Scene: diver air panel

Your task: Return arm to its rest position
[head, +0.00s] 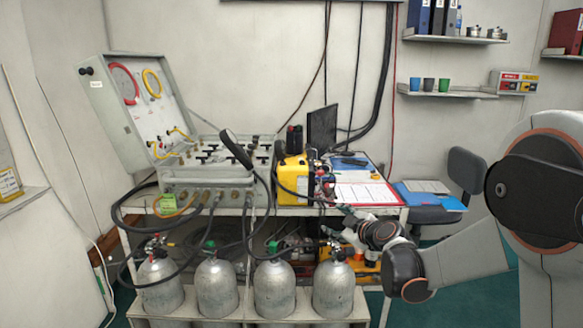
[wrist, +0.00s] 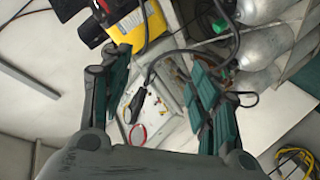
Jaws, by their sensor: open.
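My arm reaches in from the right in the head view, bent low in front of the table's right end, with its wrist beside the cylinders and table edge. My gripper (wrist: 160,66) shows in the wrist view with its two teal-padded fingers spread apart and nothing between them. The air panel (head: 210,184) is an open grey case on the table, its lid (head: 112,118) tilted up at the left. It also shows beyond the fingers in the wrist view (wrist: 171,104).
Several grey cylinders (head: 275,290) stand in a rack below the table. A yellow box (head: 291,182) and a red clipboard (head: 365,194) lie right of the panel. Black hoses loop around the front. A chair (head: 466,172) and wall shelf (head: 445,93) are at the right.

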